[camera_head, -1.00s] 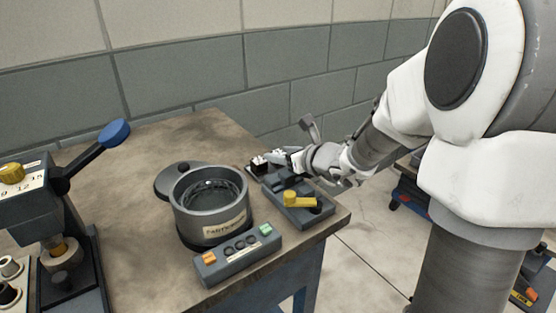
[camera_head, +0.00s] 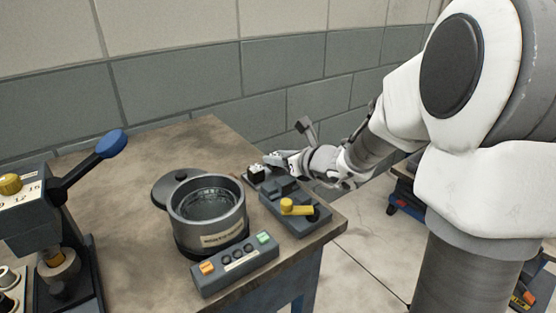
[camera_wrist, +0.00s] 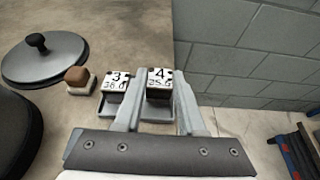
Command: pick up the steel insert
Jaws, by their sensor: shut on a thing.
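The steel insert (camera_wrist: 159,76), a small block with a white top marked "4" and "25.0", is between the two fingers of my gripper (camera_wrist: 160,88) in the wrist view. The fingers are shut on its sides. A similar block marked "3" (camera_wrist: 116,80) is just left of my left finger, in a dark holder. In the head view my gripper (camera_head: 273,160) is low over the table's back right edge, and its fingers mostly hide the held insert. A dark block with a white top (camera_head: 257,172) shows beside the fingertips.
A round grey pot (camera_head: 207,213) stands left of my gripper, with a knobbed lid (camera_head: 180,186) behind it. A grey fixture with a yellow lever (camera_head: 297,207) and a button box (camera_head: 236,263) are nearer. A lever press (camera_head: 40,215) stands at left. The wall is close behind.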

